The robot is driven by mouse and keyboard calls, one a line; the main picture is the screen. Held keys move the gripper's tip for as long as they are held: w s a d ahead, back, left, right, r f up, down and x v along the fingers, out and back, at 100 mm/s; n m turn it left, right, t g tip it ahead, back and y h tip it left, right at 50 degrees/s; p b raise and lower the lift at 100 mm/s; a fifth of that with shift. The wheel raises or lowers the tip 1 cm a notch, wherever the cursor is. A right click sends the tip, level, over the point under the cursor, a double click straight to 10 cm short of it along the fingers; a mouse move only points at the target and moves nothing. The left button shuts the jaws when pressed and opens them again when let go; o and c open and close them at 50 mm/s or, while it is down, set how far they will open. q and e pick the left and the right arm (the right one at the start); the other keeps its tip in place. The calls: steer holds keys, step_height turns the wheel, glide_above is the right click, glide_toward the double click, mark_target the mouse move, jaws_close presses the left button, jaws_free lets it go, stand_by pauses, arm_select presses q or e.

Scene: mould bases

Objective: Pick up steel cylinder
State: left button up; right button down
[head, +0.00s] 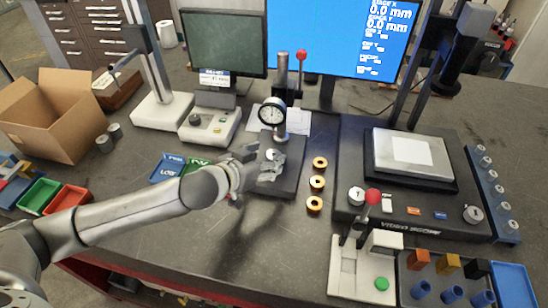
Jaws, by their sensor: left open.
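My left gripper (268,166) is open over the dark base plate of the dial gauge stand, below the round dial gauge (272,112). A small silvery piece (272,154) shows at its fingertips, under the gauge; I cannot tell whether it is a steel cylinder or part of the stand, or whether the fingers touch it. Two short grey metal cylinders (104,143) stand upright beside the cardboard box at the left, well apart from the gripper. My right gripper is not in view.
Three brass-coloured rings (317,182) lie in a column right of the gauge stand. A measuring machine (411,165) fills the right side. Blue, green and red bins (40,196) and a cardboard box (48,118) are at left. The front middle of the table is clear.

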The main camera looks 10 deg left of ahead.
mark_target(274, 154)
arm_select(q)
steer(key=shift+w+d+f+p, duration=0.15)
steer(key=shift+w+d+p, duration=0.05)
steer(key=shift+w+p, duration=0.3)
steer(key=shift+p+x, duration=0.45)
steer(key=shift+x, duration=1.45)
steer(key=shift+s+f, duration=0.1)
steer(key=shift+a, duration=0.1)
steer(key=shift+c, duration=0.3)
jaws_close()
